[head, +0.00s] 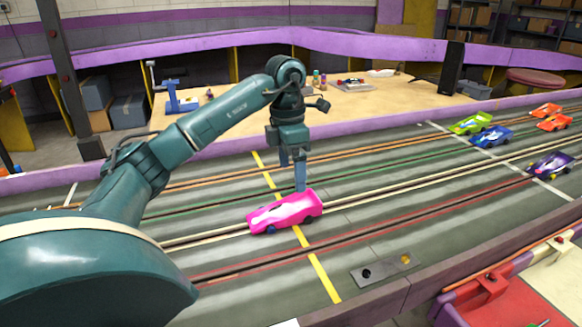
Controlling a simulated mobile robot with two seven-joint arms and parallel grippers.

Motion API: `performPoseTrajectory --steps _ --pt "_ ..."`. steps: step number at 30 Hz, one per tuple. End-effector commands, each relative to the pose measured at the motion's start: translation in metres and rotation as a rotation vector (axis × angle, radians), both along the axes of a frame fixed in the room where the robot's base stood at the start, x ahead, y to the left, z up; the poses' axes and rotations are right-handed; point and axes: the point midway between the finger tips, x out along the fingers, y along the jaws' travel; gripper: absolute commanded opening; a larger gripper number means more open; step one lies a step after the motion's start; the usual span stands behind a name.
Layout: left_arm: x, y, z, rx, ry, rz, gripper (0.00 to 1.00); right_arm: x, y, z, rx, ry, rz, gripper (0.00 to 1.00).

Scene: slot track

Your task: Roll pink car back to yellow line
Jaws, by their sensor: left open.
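The pink car (284,213) sits on the grey slot track, on the lane with the pale rails. The yellow line (319,275) crosses the lanes and passes under the car, hidden there by its body. My left gripper (293,186) points down just behind the pink car in the picture, its fingertips close to the car's far side. It is open. I cannot tell whether a finger touches the car. My right gripper is not in view.
Green (471,123), blue (491,136), purple (550,165) and orange (554,122) cars stand near a white line at the right. A dark plate (386,269) lies on the track's near side. A purple-edged wall borders the track.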

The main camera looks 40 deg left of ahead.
Motion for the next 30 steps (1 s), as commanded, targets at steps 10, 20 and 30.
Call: performPoseTrajectory --steps 10,20,30 --pt "-0.007 0.024 -0.015 0.074 0.019 0.041 0.87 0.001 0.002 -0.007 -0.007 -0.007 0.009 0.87" --pt "-0.007 0.022 -0.079 0.071 0.017 0.038 0.87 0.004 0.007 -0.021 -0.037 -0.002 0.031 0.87" --pt "-0.006 0.022 -0.118 0.071 0.015 0.038 0.87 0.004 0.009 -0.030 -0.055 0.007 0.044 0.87"
